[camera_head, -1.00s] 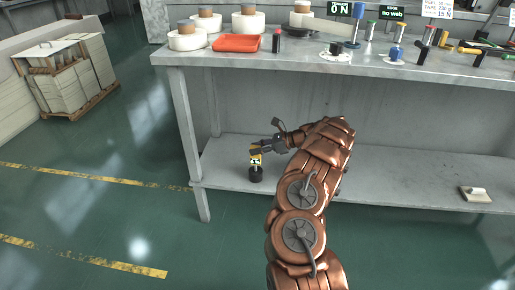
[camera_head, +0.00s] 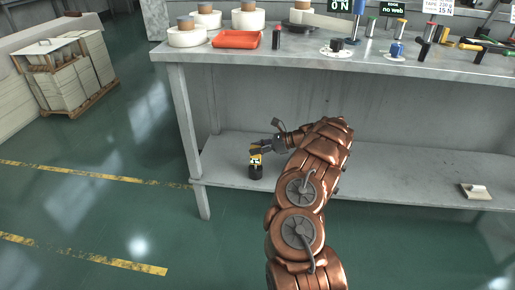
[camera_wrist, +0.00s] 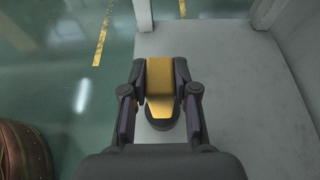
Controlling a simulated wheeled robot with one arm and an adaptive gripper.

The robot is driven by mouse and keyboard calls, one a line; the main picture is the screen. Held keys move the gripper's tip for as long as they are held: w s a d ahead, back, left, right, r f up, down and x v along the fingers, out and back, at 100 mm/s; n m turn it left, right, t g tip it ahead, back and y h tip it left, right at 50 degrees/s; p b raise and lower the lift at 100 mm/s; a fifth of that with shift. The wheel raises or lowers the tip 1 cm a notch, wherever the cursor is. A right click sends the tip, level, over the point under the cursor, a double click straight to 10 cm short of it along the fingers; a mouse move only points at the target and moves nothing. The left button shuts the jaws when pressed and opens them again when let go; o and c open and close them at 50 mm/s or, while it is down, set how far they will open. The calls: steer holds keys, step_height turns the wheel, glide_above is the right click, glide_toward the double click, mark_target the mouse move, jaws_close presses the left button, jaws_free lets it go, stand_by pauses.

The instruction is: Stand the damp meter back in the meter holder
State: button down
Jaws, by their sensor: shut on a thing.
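The damp meter (camera_head: 255,160), a small yellow and black block, is held in my gripper (camera_head: 257,150) over the left end of the low shelf. In the wrist view the meter's yellow body (camera_wrist: 160,76) sits between both fingers of my gripper (camera_wrist: 160,80), with a dark rounded part at its near end. A dark round piece (camera_head: 255,173) shows directly below the yellow in the head view and looks like the meter holder. The meter seems upright at it. I cannot tell how deep it sits, or whether the dark piece is all holder.
The low shelf (camera_head: 390,178) is mostly clear, with a small pale block (camera_head: 475,191) at its right. The bench top (camera_head: 290,60) above carries an orange tray (camera_head: 236,39), white rolls and several tools. A table leg (camera_head: 190,140) stands left of my gripper.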

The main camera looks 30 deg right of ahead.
steer(key=shift+f+b, duration=0.35)
steer(key=shift+f, duration=0.8)
stand_by(0.4)
steer(key=c, duration=0.8)
jaws_free()
steer(key=shift+o, duration=0.4)
steer(key=o, duration=0.4)
steer(key=shift+r, duration=0.15)
steer(key=shift+r+p, duration=2.7)
steer(key=shift+r, duration=1.2)
